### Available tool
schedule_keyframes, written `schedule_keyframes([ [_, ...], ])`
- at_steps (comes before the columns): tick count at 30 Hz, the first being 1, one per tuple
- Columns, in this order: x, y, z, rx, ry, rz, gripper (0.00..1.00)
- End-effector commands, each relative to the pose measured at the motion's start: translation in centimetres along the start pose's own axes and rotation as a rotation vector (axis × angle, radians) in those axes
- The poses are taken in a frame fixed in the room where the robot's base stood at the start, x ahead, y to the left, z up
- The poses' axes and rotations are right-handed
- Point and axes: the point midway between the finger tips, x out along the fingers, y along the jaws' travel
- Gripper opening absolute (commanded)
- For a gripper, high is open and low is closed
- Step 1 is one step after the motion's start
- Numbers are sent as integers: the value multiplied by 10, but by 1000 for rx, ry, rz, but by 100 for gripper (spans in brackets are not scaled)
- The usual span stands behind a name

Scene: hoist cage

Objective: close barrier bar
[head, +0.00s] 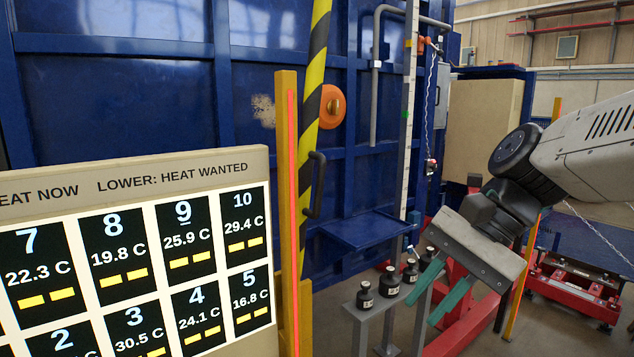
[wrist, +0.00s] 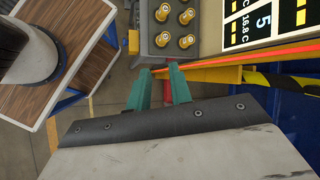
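The barrier bar (head: 318,60) is striped yellow and black and stands nearly upright, leaning slightly, beside a yellow post (head: 287,180) with a red strip. A dark handle (head: 316,185) sits low on the bar. An orange disc with a brass knob (head: 331,106) is just right of it. In the wrist view a striped yellow-black length (wrist: 240,80) shows at the right, beside a red-orange strip. My gripper (head: 421,313) is at the lower right, well right of the bar and apart from it. Its green fingers are spread with nothing between them; they also show in the wrist view (wrist: 158,70).
A grey stand (head: 372,312) with several dark weights (head: 364,294) is close left of my fingers. A large display panel (head: 140,270) fills the lower left. A blue shelf (head: 360,230) juts from the blue wall. A red jack (head: 580,285) is on the floor at right.

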Motion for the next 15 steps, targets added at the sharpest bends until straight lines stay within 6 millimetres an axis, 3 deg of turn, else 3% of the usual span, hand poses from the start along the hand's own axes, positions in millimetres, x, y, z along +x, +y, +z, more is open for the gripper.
schedule_keyframes([
  [1, -2, -30, -10, 106, -86, -62, 21],
  [6, -20, -125, -44, 450, -392, -260, 21],
  [10, -36, -177, -78, 651, -610, -363, 21],
  [15, -53, -214, -114, 799, -805, -436, 21],
])
